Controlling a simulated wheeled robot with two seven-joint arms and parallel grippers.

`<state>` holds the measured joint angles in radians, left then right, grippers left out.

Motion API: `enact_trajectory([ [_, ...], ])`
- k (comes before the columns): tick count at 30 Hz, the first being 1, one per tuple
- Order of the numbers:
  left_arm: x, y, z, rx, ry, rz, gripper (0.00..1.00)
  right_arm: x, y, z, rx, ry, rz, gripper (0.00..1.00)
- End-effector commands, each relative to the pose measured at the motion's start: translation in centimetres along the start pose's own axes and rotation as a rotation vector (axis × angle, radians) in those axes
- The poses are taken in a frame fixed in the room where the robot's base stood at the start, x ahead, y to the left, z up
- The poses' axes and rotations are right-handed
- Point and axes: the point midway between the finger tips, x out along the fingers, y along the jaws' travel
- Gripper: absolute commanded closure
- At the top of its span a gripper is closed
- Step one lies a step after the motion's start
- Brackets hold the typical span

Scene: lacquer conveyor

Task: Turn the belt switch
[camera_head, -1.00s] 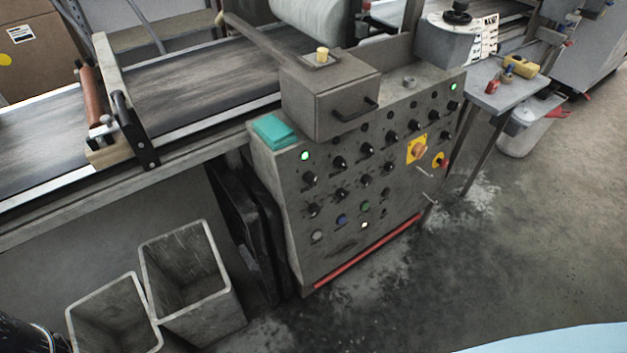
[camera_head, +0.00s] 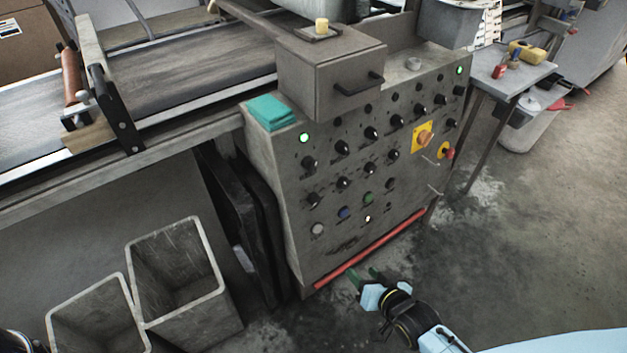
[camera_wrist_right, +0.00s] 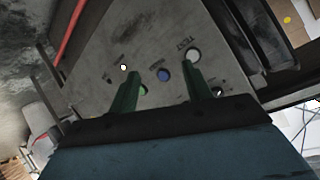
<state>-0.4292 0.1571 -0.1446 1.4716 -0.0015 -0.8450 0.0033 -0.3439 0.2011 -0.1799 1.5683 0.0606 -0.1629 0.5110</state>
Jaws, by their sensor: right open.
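The grey control panel (camera_head: 335,245) stands in the middle of the head view, with rows of black knobs, coloured buttons and a yellow-backed orange switch (camera_head: 423,137). Which knob is the belt switch I cannot tell. My right gripper (camera_head: 365,276) is in front of the panel's lower edge, below the buttons, and appears apart from it. In the right wrist view its two green fingers (camera_wrist_right: 165,88) are spread and empty, with a blue button (camera_wrist_right: 164,75), a white button (camera_wrist_right: 193,56) and a green button (camera_wrist_right: 143,90) beyond them. My left gripper is not in view.
The conveyor belt (camera_head: 200,85) runs behind and left of the panel. Two open grey bins (camera_head: 222,285) stand at the lower left. A red bar (camera_head: 370,248) runs along the panel's bottom edge. A small table (camera_head: 510,78) stands at the right. Floor to the right is clear.

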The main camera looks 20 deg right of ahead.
Motion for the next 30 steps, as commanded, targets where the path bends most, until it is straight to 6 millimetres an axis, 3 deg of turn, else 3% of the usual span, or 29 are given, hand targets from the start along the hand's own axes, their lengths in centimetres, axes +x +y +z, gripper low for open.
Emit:
enact_trajectory([
  [3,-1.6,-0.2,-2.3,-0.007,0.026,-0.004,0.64,-0.6,-3.8,-6.1,0.1,0.16,-0.115,0.51],
  [6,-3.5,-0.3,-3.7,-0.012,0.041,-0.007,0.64,-2.2,-6.7,-10.6,0.174,0.265,-0.21,0.51],
  [10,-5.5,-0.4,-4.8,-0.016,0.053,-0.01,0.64,-4.5,-9.3,-14.5,0.243,0.354,-0.308,0.51],
  [14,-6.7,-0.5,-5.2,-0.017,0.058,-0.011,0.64,-6.0,-10.7,-16.5,0.278,0.396,-0.36,0.51],
  [18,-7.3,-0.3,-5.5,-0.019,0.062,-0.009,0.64,-5.9,-11.2,-17.2,0.286,0.406,-0.373,0.51],
  [30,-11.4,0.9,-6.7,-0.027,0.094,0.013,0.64,-0.2,-13.0,-19.9,0.283,0.408,-0.373,0.51],
])
